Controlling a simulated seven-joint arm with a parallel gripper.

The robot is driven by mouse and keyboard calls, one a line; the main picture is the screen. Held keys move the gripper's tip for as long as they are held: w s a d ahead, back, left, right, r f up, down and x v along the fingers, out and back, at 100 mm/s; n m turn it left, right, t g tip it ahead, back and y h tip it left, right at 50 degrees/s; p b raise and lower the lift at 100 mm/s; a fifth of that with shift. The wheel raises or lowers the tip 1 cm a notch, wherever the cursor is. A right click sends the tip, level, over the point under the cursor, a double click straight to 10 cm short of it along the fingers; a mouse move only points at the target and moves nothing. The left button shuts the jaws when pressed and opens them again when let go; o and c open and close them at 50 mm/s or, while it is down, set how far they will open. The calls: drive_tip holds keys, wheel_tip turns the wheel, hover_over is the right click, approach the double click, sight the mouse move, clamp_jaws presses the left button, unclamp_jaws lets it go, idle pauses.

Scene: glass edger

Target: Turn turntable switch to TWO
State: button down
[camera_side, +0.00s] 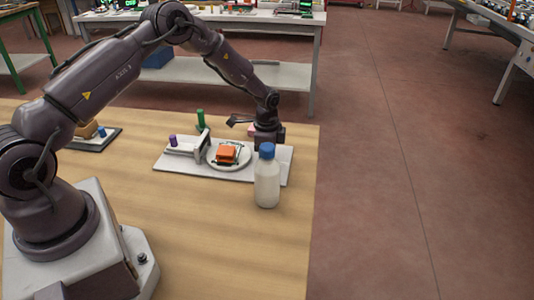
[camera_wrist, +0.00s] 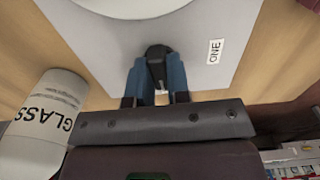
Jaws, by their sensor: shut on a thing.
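The turntable switch (camera_wrist: 157,52) is a black knob on the light grey base plate (camera_wrist: 205,85) in the wrist view. The blue fingers of my gripper (camera_wrist: 157,72) are shut on it, one on each side. A label reading ONE (camera_wrist: 215,52) lies on the plate to the right of the knob; no TWO label is visible. In the side view my gripper (camera_side: 268,146) points down at the right part of the plate, and its fingertips and the switch are hidden behind the bottle. The round white turntable (camera_side: 214,162) carries an orange piece (camera_side: 227,153).
A green post (camera_side: 200,119) and a purple knob (camera_side: 172,140) stand on the left. The front tabletop is clear.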

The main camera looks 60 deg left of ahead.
drive_tip(key=shift+m, duration=0.3)
drive_tip(key=c, duration=1.1)
unclamp_jaws()
wheel_tip(320, 180, up, 13)
drive_tip(key=shift+r, duration=0.1)
